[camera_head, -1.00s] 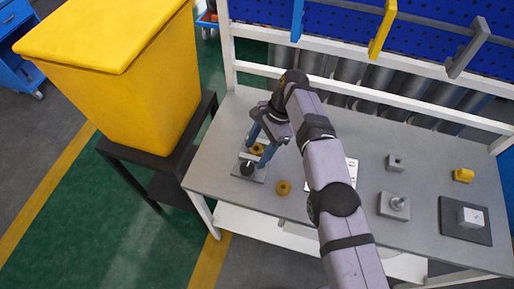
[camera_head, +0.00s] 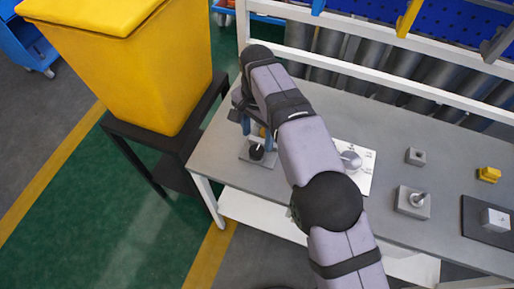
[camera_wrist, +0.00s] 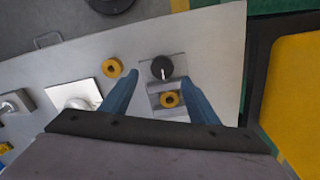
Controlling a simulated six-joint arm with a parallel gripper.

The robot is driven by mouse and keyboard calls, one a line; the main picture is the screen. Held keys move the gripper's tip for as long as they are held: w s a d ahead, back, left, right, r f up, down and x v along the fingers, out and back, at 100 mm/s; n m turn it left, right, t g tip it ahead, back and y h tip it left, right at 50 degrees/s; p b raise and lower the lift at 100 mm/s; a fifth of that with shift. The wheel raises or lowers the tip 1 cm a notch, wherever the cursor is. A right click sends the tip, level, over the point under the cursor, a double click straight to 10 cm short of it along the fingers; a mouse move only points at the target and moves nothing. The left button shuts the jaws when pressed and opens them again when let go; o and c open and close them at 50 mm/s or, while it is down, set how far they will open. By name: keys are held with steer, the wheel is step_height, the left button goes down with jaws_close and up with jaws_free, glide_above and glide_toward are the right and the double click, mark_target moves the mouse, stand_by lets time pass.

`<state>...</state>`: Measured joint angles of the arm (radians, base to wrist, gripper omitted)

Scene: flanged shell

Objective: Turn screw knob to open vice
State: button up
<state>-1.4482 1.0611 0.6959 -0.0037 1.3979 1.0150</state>
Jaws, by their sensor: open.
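The vice (camera_head: 252,160) is a small grey block on a plate near the left end of the table. Its round black screw knob (camera_head: 256,152) faces up with a white mark, clear in the wrist view (camera_wrist: 162,68). A yellow flanged ring (camera_wrist: 169,99) sits at the vice beside the knob. My gripper (camera_head: 257,138) is open over the vice. In the wrist view its two blue fingers (camera_wrist: 160,76) lie either side of the knob and ring, apart from the knob. Their height above it cannot be told.
A second yellow ring (camera_wrist: 112,67) lies on the table beside the vice. A white plate with a round dial (camera_head: 352,158), grey blocks (camera_head: 412,202) and a yellow part (camera_head: 489,174) stand to the right. A yellow bin (camera_head: 150,65) stands left of the table.

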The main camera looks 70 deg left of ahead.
mark_target(257, 150)
steer(key=shift+s+a+r+n, duration=0.1)
steer(key=shift+a+n, duration=0.05)
steer(key=shift+n, duration=0.15)
steer(key=shift+f+p, duration=1.45)
steer(key=shift+f, duration=2.2)
steer(key=c, duration=1)
